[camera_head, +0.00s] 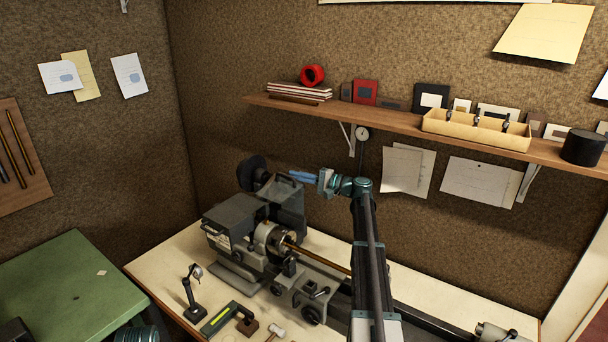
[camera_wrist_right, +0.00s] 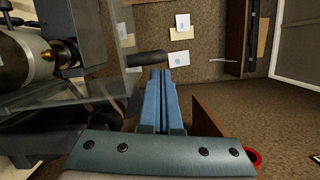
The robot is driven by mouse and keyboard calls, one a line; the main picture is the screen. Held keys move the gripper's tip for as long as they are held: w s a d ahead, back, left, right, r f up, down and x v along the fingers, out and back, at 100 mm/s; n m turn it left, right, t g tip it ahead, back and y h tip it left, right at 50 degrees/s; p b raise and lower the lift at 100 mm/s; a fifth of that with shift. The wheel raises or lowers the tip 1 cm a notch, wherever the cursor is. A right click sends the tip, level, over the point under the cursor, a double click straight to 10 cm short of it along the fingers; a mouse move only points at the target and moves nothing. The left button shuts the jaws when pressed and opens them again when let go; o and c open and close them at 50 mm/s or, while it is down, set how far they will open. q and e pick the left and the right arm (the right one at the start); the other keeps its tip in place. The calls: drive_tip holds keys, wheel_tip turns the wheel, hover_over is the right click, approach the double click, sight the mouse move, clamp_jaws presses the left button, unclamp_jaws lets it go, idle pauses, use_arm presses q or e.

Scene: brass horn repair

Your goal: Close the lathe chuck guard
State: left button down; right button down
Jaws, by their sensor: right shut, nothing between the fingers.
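The lathe (camera_head: 235,228) stands on the bench, with its chuck (camera_head: 272,238) uncovered and a brass rod running right from it. The chuck guard (camera_head: 287,197) appears raised, upright behind the chuck. In the right wrist view, its clear panel (camera_wrist_right: 122,35) is at upper left, with a dark, rod-like handle (camera_wrist_right: 147,58) at its edge. My right gripper (camera_head: 292,175) is shut and empty, beside the top of the guard. Its blue fingers (camera_wrist_right: 161,72) end close to the handle; I cannot tell whether they touch.
A wall shelf (camera_head: 390,122) with a tan tray (camera_head: 475,135) runs above and behind my right arm. A dial-gauge stand (camera_head: 189,292), a green-marked tool (camera_head: 217,318) and a small mallet (camera_head: 275,332) are on the bench front. A green table (camera_head: 62,285) is at left.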

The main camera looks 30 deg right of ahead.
sight(283, 193)
drive_tip(key=shift+a, duration=0.2)
drive_tip(key=shift+s+a, duration=0.1)
drive_tip(key=shift+a, duration=0.05)
drive_tip(key=shift+s+a+f+n, duration=0.1)
drive_tip(key=shift+s+a+n, duration=0.15)
drive_tip(key=shift+a+n, duration=0.25)
drive_tip(key=shift+s+a+f+n, duration=0.1)
drive_tip(key=shift+s+a+n, duration=0.15)
drive_tip(key=shift+a, duration=0.3)
drive_tip(key=a+n, duration=0.1)
drive_tip(key=s+a+f+n, duration=0.1)
drive_tip(key=a, duration=0.1)
drive_tip(key=a+n+g, duration=0.1)
drive_tip(key=shift+s+a+f+h, duration=0.15)
drive_tip(key=shift+s+f+h, duration=0.1)
drive_tip(key=shift+s+h, duration=0.15)
drive_tip(key=s+a+f+n+h+b, duration=0.1)
drive_tip(key=a+f+n+b, duration=0.3)
drive_tip(key=f, duration=0.4)
drive_tip(key=s+a+f+n+h+b, duration=0.2)
drive_tip(key=a+f+n+b, duration=0.2)
drive_tip(key=f+n+b, duration=0.2)
drive_tip(key=shift+s+a+f+b, duration=0.25)
drive_tip(key=shift+a+f+b, duration=0.15)
drive_tip(key=shift+f+b, duration=0.8)
